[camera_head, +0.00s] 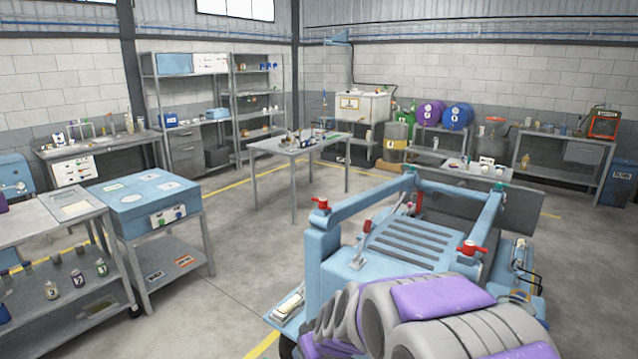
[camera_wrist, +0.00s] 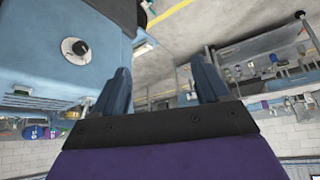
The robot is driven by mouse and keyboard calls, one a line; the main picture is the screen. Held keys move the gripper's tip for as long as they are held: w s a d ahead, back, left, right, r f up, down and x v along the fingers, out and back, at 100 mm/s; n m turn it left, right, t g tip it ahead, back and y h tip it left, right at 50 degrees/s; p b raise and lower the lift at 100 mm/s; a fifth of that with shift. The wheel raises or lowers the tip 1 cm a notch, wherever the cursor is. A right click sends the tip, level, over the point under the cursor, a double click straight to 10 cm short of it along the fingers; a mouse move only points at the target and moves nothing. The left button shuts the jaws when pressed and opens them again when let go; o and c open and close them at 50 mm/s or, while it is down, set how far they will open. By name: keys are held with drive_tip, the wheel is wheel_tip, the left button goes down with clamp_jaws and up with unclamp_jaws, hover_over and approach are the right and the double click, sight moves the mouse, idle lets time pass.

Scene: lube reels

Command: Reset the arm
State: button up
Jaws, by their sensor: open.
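My gripper (camera_wrist: 160,78) shows in the wrist view with its two blue-grey fingers spread apart. Nothing is between the fingers. A dark bar and a purple part of my arm lie below them in that picture. The gripper is not clearly visible in the head view. There, grey rounded parts with purple panels fill the bottom right, and I take them as my own arm. The wrist picture looks turned over, with floor at the top and wall at the bottom.
A light blue frame with red handles (camera_head: 408,240) stands just ahead. In the wrist view, a blue surface with a round dial (camera_wrist: 75,48) is close at upper left. A blue-topped bench (camera_head: 145,200) stands left, a grey table (camera_head: 290,150) behind. Open floor (camera_head: 245,265) lies between.

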drive_tip(key=s+d+r+m+g+h, duration=0.1)
drive_tip(key=s+d, duration=0.4)
drive_tip(key=s, duration=0.7)
drive_tip(key=s+d+r+m+g+h, duration=0.1)
drive_tip(key=s+d+g, duration=0.3)
drive_tip(key=s, duration=0.8)
drive_tip(key=s+d+r+m+g+h, duration=0.1)
drive_tip(key=s+d, duration=0.5)
drive_tip(key=s, duration=0.6)
wheel_tip(320, 180, up, 2)
drive_tip(key=m+g, duration=0.1)
drive_tip(key=m, duration=0.1)
drive_tip(key=shift+s+m+g, duration=0.2)
drive_tip(key=shift+m+g, duration=0.1)
